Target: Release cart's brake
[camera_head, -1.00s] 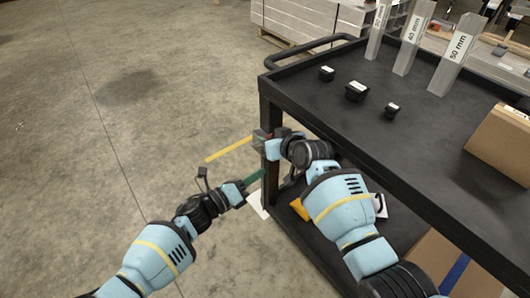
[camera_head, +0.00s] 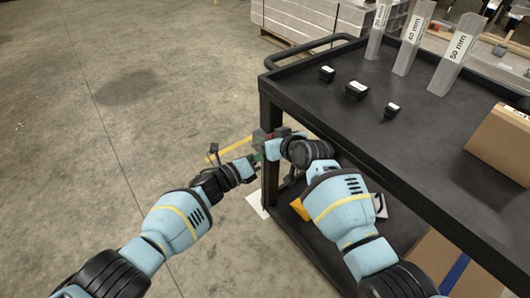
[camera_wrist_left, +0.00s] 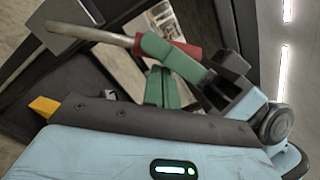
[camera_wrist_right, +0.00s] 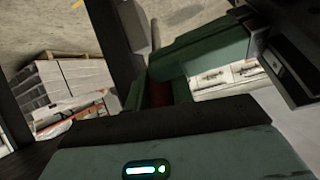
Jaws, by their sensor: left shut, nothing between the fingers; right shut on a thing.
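The black cart (camera_head: 315,115) stands at the right in the head view. A lever with a metal rod (camera_wrist_left: 100,36) and a red grip (camera_wrist_left: 186,48) shows in the left wrist view. My right gripper (camera_head: 268,141) is at the cart's near left corner post, its green fingers shut on the red grip; a bit of red shows between them in the right wrist view (camera_wrist_right: 160,92). My left gripper (camera_head: 256,158) is shut and empty, its green fingertips (camera_wrist_left: 160,86) close below the lever and right gripper. Whether they touch is unclear. The brake mechanism is mostly hidden.
The cart's top carries small black blocks (camera_head: 356,90), clear labelled tubes (camera_head: 455,52) and a cardboard box (camera_head: 505,145). Its lower shelf holds a yellow item (camera_head: 299,209) and another box (camera_head: 445,262). The concrete floor (camera_head: 110,130) at the left is clear.

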